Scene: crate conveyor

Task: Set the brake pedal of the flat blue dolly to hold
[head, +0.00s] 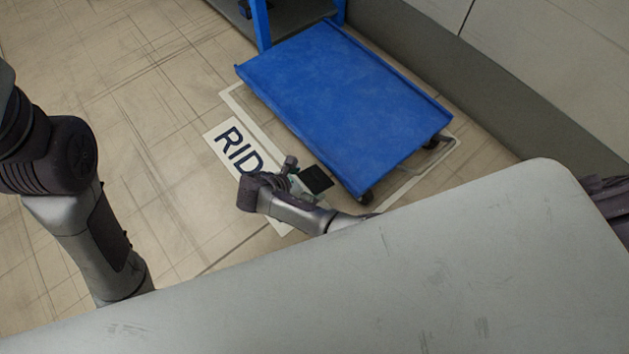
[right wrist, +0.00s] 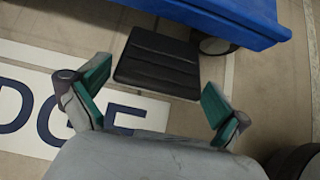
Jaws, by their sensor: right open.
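The flat blue dolly (head: 340,95) stands on the floor and shows in the right wrist view as a blue edge (right wrist: 230,18) at the top. Its brake pedal (head: 316,180) is a black ribbed plate at the dolly's near left side; it also shows in the right wrist view (right wrist: 158,62). Whether the pedal is up or down I cannot tell. My right gripper (head: 292,172) is next to the pedal. In the right wrist view its teal-padded fingers (right wrist: 154,104) are wide apart and empty, with the pedal ahead between them. Contact is not visible. My left gripper is out of view.
White floor lines (head: 405,186) frame the dolly, with a lettered floor label (head: 225,138) beside it. A blue-framed rack (head: 262,25) stands at the dolly's far end. A grey wall base (head: 480,115) runs along the right. The floor at left is clear.

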